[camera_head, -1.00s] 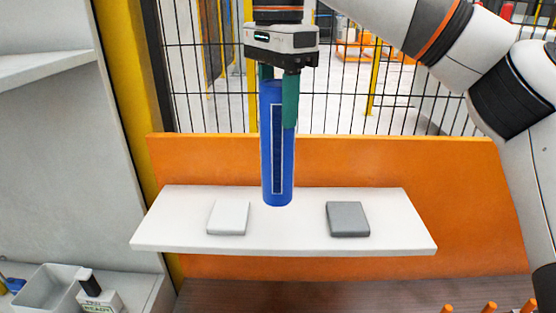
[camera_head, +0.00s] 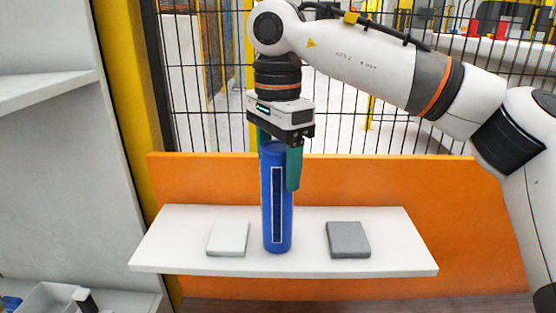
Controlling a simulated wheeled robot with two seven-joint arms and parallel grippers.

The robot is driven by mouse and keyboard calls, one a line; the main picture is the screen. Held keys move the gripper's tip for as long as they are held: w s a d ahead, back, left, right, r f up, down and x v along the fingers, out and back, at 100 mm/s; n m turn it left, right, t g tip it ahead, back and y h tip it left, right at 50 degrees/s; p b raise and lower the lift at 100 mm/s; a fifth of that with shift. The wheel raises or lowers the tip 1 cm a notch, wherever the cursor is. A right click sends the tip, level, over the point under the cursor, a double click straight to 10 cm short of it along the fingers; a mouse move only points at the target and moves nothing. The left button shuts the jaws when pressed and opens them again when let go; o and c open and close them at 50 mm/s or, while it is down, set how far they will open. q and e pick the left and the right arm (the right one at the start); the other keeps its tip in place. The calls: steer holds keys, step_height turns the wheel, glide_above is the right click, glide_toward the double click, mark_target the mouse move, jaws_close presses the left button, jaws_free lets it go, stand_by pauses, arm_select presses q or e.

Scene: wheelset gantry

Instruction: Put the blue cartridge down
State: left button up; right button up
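The blue cartridge (camera_head: 278,220) stands upright on the white shelf board (camera_head: 180,257), between the two pads, its lower end appearing to rest on the board. My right gripper (camera_head: 278,160) points straight down over it. Its green fingers are on either side of the cartridge's upper end and look spread a little wider than the cartridge, so it looks open around it. The far finger is partly hidden. The white pad (camera_head: 228,239) is left of the cartridge and the grey pad (camera_head: 348,240) is right of it. My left gripper is not in view.
An orange panel (camera_head: 400,180) rises behind the board, with a black wire fence (camera_head: 200,110) beyond. A yellow post (camera_head: 125,110) and grey shelving (camera_head: 50,170) stand at the left. A grey bin (camera_head: 48,298) is at the lower left. The board's right end is clear.

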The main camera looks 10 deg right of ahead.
steer(key=shift+r, duration=0.25)
steer(key=shift+w+r, duration=0.1)
steer(key=shift+r, duration=0.2)
step_height(320, 180, up, 5)
steer(key=shift+r+b, duration=0.1)
steer(key=shift+b, duration=0.2)
step_height(320, 180, up, 6)
steer(key=shift+p, duration=1.05)
